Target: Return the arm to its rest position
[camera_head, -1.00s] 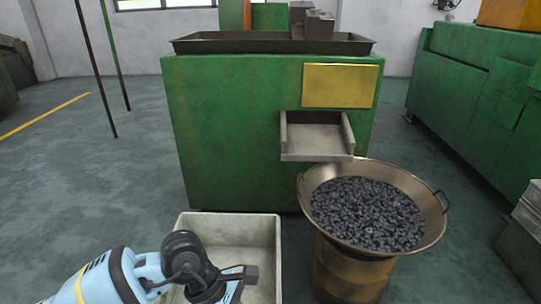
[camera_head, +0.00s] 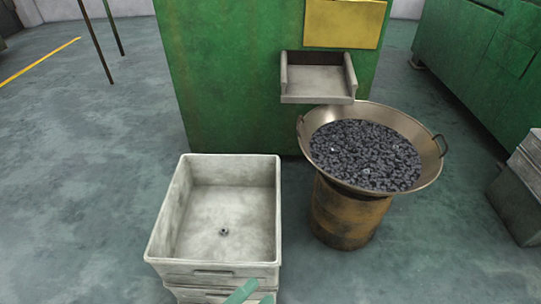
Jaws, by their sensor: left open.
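Only the greenish fingertips of my left gripper (camera_head: 254,294) show, at the bottom edge in front of the pale crate. They are apart, with nothing visible between them. The rest of that arm is out of view. My right gripper is not in view. The pale grey crate (camera_head: 160,217) stands at the lower left of the green machine, on top of another crate. A single small dark metal part (camera_head: 223,231) lies on its floor.
A wide metal pan (camera_head: 433,172) full of dark small parts sits on a rusty drum (camera_head: 340,217) right of the crate. The green machine (camera_head: 230,80) with its chute (camera_head: 318,82) stands behind. Grey boxes (camera_head: 522,190) stand far right. Floor at left is clear.

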